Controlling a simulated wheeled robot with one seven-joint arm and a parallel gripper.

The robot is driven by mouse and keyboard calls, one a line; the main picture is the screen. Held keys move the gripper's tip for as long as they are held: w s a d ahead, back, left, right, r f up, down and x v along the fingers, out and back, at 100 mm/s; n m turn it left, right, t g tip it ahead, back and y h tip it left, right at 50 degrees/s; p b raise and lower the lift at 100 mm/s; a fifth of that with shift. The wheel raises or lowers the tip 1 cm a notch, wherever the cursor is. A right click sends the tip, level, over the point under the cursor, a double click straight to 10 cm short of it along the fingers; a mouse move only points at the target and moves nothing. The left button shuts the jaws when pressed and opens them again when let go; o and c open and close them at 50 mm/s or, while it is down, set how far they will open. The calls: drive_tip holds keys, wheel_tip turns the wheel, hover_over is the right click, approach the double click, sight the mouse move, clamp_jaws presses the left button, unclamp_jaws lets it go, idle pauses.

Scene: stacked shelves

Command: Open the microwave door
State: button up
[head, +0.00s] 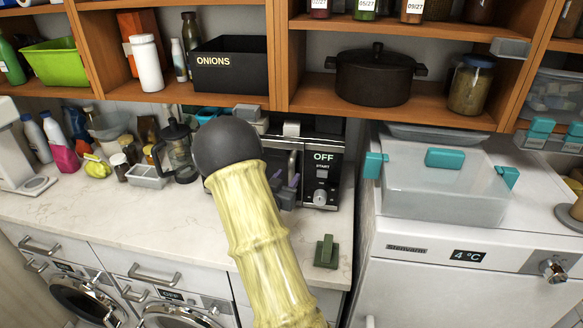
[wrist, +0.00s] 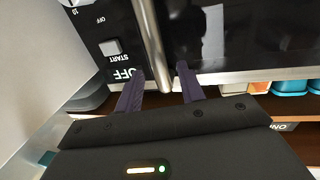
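The black microwave (head: 324,170) stands on the counter below the shelves. Its panel, with an OFF display and a START button, faces me; my arm hides much of its door. In the wrist view, the dark glass door (wrist: 250,35) lies right of the silver handle (wrist: 150,40) and looks shut. My gripper (wrist: 161,70) has its two purple fingers apart, one on each side of the handle's end, with visible gaps. In the head view, my gripper (head: 285,185) is partly hidden behind my arm, in front of the microwave.
A white appliance with a 4 °C display (head: 440,262) stands to the right, bearing a clear teal-clipped container (head: 445,190). A small green object (head: 326,252) lies on the counter in front of the microwave. A French press (head: 178,152) and bottles stand to the left. Shelves overhang the counter.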

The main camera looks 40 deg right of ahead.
sight(290, 173)
drive_tip(key=p+x, duration=0.1)
drive_tip(key=x, duration=0.3)
clamp_jaws()
idle(0.4)
